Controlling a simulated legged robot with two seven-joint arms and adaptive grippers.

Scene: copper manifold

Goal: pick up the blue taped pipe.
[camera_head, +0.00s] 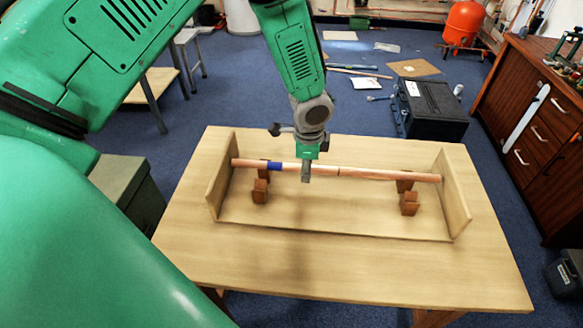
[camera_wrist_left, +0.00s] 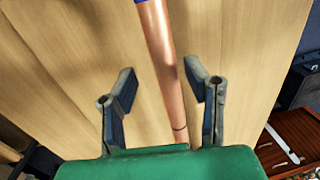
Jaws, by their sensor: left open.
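The copper pipe (camera_head: 375,173) lies level across wooden supports on the table, and blue tape (camera_head: 275,168) wraps it left of its middle. In the left wrist view the pipe (camera_wrist_left: 160,50) runs between my open fingers, with a bit of blue at the top edge and a thin dark ring near the gripper body. My left gripper (camera_head: 307,172) is over the pipe, just right of the tape. In the left wrist view the left gripper (camera_wrist_left: 160,85) is open, with one finger on each side of the pipe and gaps to it. My right gripper is not in view.
The pipe spans a wooden tray (camera_head: 330,222) with upright end walls (camera_head: 453,193) on the table (camera_head: 350,275). Small brown supports (camera_head: 260,190) stand under it. A black toolbox (camera_head: 430,108) is on the floor behind. A wooden cabinet (camera_head: 525,120) stands at the right.

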